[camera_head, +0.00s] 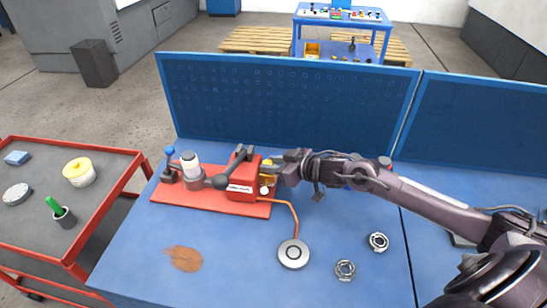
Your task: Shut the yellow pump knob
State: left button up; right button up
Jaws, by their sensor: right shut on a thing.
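A red pump (243,186) stands on a red base plate (205,199) on the blue workbench. A small yellow part, the pump knob (267,163), shows at the right end of the pump body. My right gripper (276,171) comes in from the right and is shut on this knob. Its fingers hide most of the knob, so the knob's exact angle cannot be told. A copper-coloured pipe runs from the pump to a round grey disc (293,253) on the bench. My left gripper is not in view.
Two metal rings (345,270) lie at the front right. A blue pegboard (290,105) closes the back. A red-framed cart (110,185) stands left.

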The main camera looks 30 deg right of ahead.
dwell(0.5)
jog(key=o, duration=1)
jog(key=shift+c, duration=0.2)
